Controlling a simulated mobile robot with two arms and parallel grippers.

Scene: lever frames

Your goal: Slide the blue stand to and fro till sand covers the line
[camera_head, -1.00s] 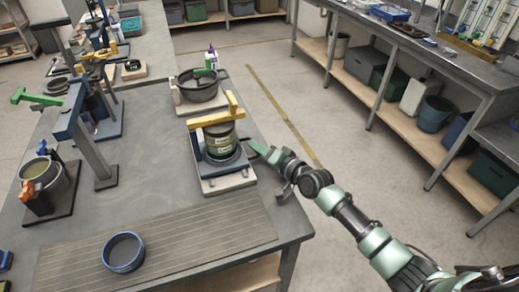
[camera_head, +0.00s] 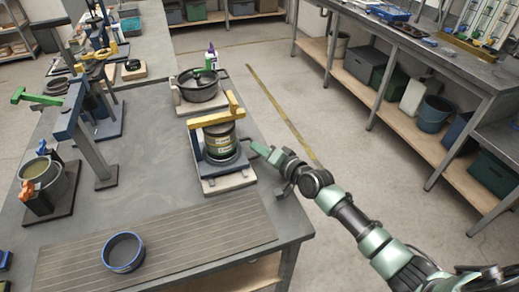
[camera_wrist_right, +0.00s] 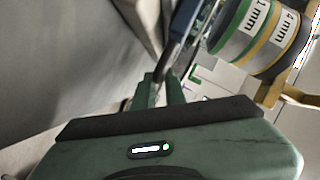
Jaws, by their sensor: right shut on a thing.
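The blue stand (camera_head: 195,147) is near the table's right edge, on a pale base plate (camera_head: 228,183). It carries an upright stack of round sieves (camera_head: 220,142) under a yellow clamp bar (camera_head: 208,119). In the right wrist view the sieves (camera_wrist_right: 262,35) show bands reading 1 mm and 4 mm. My right gripper (camera_head: 255,147) is at the stand's right side. In the right wrist view its fingers (camera_wrist_right: 166,88) are shut on a narrow dark blue part of the stand (camera_wrist_right: 178,30). I cannot make out sand or a line. My left gripper is out of view.
A dark pot (camera_head: 200,88) stands just behind the stand. A blue-rimmed dish (camera_head: 123,252) is on the ribbed mat (camera_head: 190,240) in front. The table between is clear.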

